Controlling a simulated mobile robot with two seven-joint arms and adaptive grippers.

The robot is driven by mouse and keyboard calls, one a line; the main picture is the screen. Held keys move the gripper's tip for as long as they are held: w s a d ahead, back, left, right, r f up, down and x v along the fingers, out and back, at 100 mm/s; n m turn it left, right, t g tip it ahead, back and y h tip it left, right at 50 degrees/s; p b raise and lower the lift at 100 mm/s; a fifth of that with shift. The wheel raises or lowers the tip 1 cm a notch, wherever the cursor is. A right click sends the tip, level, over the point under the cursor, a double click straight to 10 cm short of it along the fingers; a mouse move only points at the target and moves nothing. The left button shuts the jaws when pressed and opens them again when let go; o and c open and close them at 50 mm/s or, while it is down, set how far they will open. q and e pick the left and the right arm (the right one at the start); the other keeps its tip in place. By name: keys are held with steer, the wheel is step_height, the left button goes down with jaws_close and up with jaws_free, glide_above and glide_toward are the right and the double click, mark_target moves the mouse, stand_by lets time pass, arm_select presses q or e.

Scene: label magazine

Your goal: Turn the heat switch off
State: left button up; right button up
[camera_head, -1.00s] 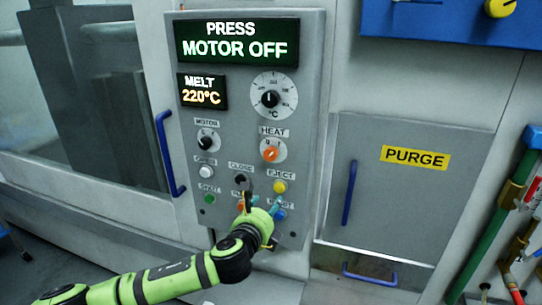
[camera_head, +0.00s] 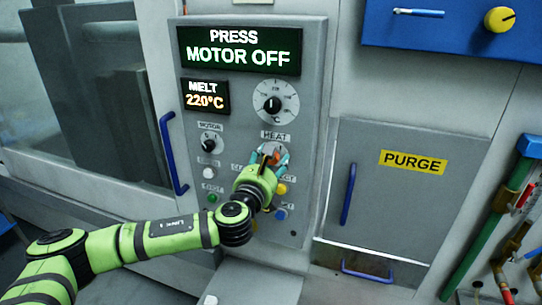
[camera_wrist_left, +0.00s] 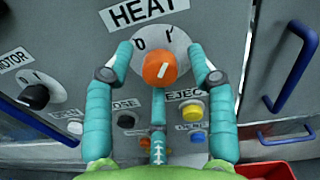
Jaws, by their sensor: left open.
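The heat switch is an orange knob (camera_head: 267,149) on the grey panel, under the HEAT label. In the left wrist view the knob (camera_wrist_left: 159,68) sits on a white dial marked 0 on the left and I on the right, and its white line leans toward the I. My left gripper (camera_head: 274,156) is at this knob and partly covers it in the head view. In the left wrist view its teal fingers (camera_wrist_left: 161,60) are open, one on each side of the knob, with gaps between them and the knob. My right gripper is not in view.
The black motor knob (camera_head: 208,146) is to the left of the heat dial. The yellow eject button (camera_head: 281,189) and a blue button (camera_head: 280,214) are below. The temperature dial (camera_head: 274,102) is above. The display (camera_head: 238,49) reads PRESS MOTOR OFF. A blue handle (camera_head: 348,194) stands to the right.

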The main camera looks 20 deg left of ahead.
arm_select(q)
steer(key=shift+w, duration=0.2)
jaws_close()
stand_by(0.3)
steer(key=n+b, duration=0.1)
steer(key=n, duration=0.5)
steer(key=shift+n+b, duration=0.4)
steer(key=shift+r+n+b, duration=0.1)
steer(key=shift+n+b, duration=0.3)
steer(key=shift+n, duration=3.2)
